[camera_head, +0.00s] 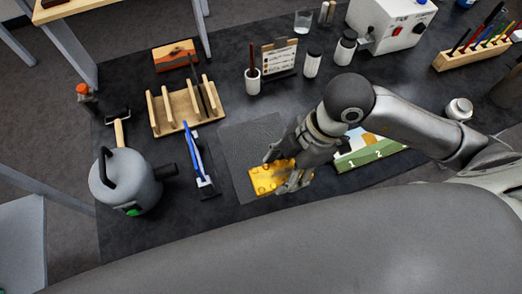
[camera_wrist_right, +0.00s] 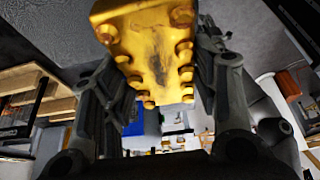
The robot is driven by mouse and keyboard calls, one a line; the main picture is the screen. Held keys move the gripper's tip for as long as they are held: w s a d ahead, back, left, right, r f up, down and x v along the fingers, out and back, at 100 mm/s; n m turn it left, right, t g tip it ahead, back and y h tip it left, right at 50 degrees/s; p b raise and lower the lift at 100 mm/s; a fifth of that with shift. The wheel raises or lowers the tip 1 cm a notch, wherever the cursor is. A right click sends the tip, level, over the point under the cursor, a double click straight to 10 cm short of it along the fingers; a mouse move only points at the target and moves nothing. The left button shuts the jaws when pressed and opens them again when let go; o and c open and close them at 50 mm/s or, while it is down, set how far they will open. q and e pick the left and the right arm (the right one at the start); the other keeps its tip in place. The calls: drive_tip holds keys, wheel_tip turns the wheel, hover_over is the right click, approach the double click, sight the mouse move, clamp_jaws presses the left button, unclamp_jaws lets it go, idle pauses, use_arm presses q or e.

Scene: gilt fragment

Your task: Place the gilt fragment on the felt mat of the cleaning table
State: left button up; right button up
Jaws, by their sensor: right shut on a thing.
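The gilt fragment (camera_head: 268,179) is a golden block with raised knobs. My right gripper (camera_head: 280,176) is shut on it, with a finger on either side. In the right wrist view the fragment (camera_wrist_right: 150,40) sits between the two fingers of the gripper (camera_wrist_right: 160,75), its knobbed face and a dark worn patch showing. The felt mat (camera_head: 238,142) is a dark grey textured sheet on the black cleaning table (camera_head: 225,95). The fragment overlaps the mat's front part in the head view; I cannot tell whether it touches the mat. My left gripper is not in view.
Left of the mat lie a blue-handled tool (camera_head: 193,155), a wooden rack (camera_head: 185,105) and a grey canister (camera_head: 125,180). Behind are a cup (camera_head: 252,87), jars (camera_head: 312,64) and a white device (camera_head: 390,22). A numbered green board (camera_head: 370,152) lies to the right.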

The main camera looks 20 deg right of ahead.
sight(279, 161)
drive_tip(key=shift+w+a+f+b, duration=0.1)
drive_tip(key=shift+w+f+b, duration=0.45)
drive_tip(key=shift+b, duration=1.3)
drive_tip(key=shift+w+a+f+b, duration=0.1)
drive_tip(key=shift+w+f+b, duration=0.45)
drive_tip(key=shift+b, duration=1.25)
drive_tip(key=w+f, duration=0.2)
drive_tip(key=w, duration=0.1)
drive_tip(key=w+f+p, duration=0.1)
drive_tip(key=w+f, duration=0.1)
drive_tip(key=w, duration=0.1)
drive_tip(key=w+f, duration=0.1)
drive_tip(key=w, duration=0.2)
drive_tip(key=shift+a+f+p, duration=0.1)
drive_tip(key=shift+f+p, duration=0.3)
drive_tip(key=shift+w+f, duration=0.35)
drive_tip(key=shift+f, duration=0.05)
wheel_tip(279, 161, down, 3)
drive_tip(key=shift+w+f+p, duration=0.1)
drive_tip(key=shift+p, duration=0.5)
drive_tip(key=shift+f, duration=0.2)
drive_tip(key=o, duration=1.1)
